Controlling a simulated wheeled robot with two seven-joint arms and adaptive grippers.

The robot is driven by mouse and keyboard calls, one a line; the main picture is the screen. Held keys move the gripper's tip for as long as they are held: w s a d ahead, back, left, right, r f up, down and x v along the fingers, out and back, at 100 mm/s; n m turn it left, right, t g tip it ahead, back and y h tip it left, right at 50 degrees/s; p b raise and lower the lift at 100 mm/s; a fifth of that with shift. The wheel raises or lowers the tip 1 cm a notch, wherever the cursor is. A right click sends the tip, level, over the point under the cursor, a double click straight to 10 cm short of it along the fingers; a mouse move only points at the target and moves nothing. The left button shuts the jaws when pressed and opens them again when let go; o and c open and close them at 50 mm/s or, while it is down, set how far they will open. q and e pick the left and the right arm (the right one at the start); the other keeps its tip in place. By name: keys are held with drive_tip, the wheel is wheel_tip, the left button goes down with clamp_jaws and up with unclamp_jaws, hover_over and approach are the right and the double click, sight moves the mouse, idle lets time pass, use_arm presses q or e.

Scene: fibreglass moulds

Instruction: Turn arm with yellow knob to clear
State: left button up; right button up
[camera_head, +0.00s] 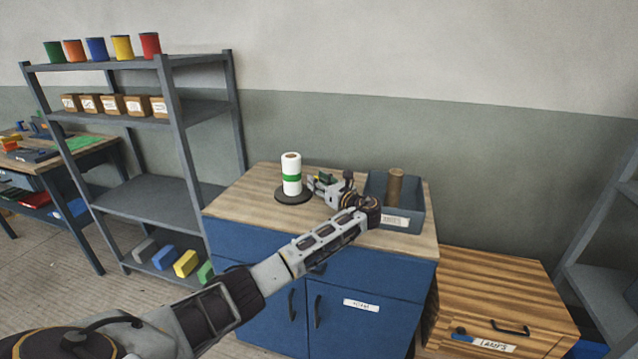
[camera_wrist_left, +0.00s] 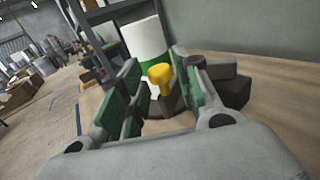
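My left gripper (camera_head: 316,182) is low over the wooden cabinet top, right of the roll. Its green-padded fingers are apart, one on each side of the knob, with gaps visible. A white roll with a green band (camera_head: 291,174) stands upright on a black round base (camera_head: 293,196); the roll also shows in the wrist view (camera_wrist_left: 146,40). In the head view the knob cannot be made out behind my gripper. My right gripper is not in view.
A blue-grey bin (camera_head: 402,220) holding a brown cylinder (camera_head: 395,184) stands right of my left gripper. The blue cabinet (camera_head: 246,243) carries the wooden top (camera_head: 248,196). A grey shelf (camera_head: 150,203) stands left; a wooden drawer box (camera_head: 500,285) stands right.

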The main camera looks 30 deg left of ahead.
use_arm(q)
drive_tip(key=shift+r, duration=0.1)
wheel_tip(320, 180, up, 10)
idle(0.7)
